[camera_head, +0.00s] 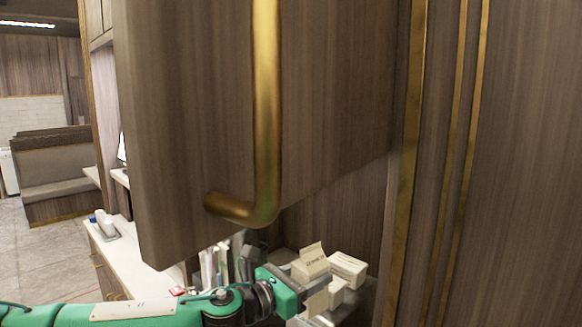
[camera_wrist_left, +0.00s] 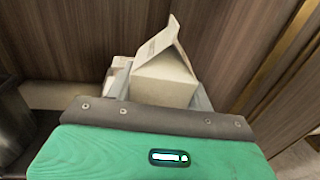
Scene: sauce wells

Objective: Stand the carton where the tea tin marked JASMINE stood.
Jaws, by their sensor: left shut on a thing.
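A white gable-topped carton (camera_wrist_left: 165,78) stands up between the fingers of my left gripper (camera_wrist_left: 163,94) in the left wrist view. In the head view the carton (camera_head: 310,261) shows its slanted top with small dark lettering, too small to read surely. My left gripper (camera_head: 320,285) is shut on it, at the lower right. A white box with print (camera_head: 348,267) is just right of the carton in the head view. I cannot tell whether it is a tea tin. No JASMINE mark is clearly legible. The carton's base is hidden by the gripper.
A wood cabinet door with a brass handle (camera_head: 266,110) hangs large in front, above my left arm. Other pale blocks (camera_head: 337,293) are close by the gripper. Upright thin items (camera_head: 212,268) stand left of it. A wood wall is behind.

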